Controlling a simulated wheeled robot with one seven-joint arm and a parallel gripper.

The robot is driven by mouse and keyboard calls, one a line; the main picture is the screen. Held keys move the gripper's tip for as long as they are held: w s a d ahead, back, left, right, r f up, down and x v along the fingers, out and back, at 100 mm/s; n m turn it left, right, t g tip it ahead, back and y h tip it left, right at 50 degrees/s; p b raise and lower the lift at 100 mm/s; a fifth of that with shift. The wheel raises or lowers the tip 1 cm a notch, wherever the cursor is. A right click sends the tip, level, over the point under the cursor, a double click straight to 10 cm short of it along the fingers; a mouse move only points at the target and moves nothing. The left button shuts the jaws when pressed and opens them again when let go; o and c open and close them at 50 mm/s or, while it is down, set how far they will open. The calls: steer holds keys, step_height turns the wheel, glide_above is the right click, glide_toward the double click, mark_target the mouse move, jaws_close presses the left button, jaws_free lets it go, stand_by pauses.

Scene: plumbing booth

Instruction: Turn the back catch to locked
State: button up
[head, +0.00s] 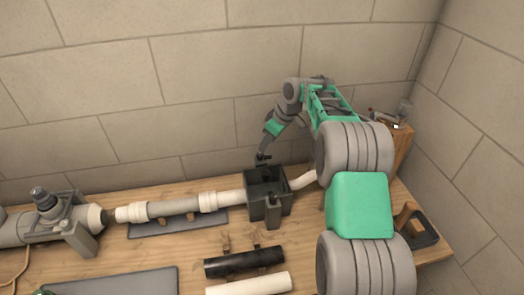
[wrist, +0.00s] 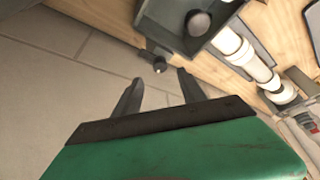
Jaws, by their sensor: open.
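The dark open-topped box (head: 268,205) sits on the bench in line with the pipe, and part of it shows at the top of the wrist view (wrist: 185,40). A small dark catch with a rounded end (wrist: 159,65) sticks out from the box's edge in the wrist view; it looks like the back catch. My gripper (wrist: 160,76) is open, with its two fingertips on either side of the catch's end or just short of it; contact cannot be told. In the head view my gripper (head: 262,160) is above the box's back edge and hides the catch there.
A white pipe (head: 208,201) enters the box from the left, and another (head: 303,180) leaves at right. A black tube (head: 243,262) and a white tube (head: 248,284) lie in front. A grey valve (head: 52,215) stands at left. The block wall (head: 200,75) is close behind.

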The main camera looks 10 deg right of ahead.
mark_target(264, 156)
steer(key=p+x, duration=0.1)
steer(key=x, duration=0.6)
steer(key=shift+w+f, duration=0.1)
steer(key=shift+c, duration=0.5)
jaws_close()
